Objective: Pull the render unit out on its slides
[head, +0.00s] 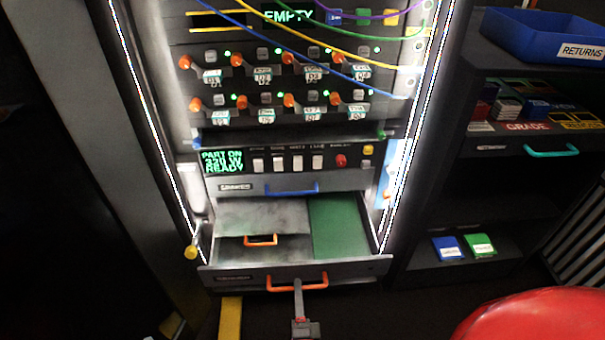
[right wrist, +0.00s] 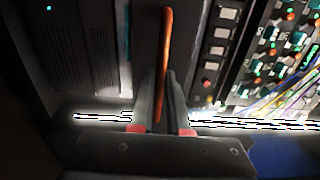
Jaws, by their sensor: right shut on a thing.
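The pulled-out unit (head: 345,269) low in the rack has an orange bar handle on its dark front; I take it as the render unit. It stands out from the rack, its top open to view. Inside are a grey panel (head: 285,214) with a small orange handle (head: 261,240) and a green board (head: 337,226). My right gripper (head: 298,288) is shut on the front orange handle (head: 279,287), near its middle. In the right wrist view the handle (right wrist: 166,60) runs between the two fingers (right wrist: 160,110). My left gripper is not in view.
Above is a unit with a blue handle (head: 292,189) and a display reading "PART ON 320 W READY" (head: 222,161). Cables (head: 300,45) hang across the upper rack. At right stands a shelf with a blue RETURNS bin (head: 545,38). A red rounded object (head: 535,318) is at lower right.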

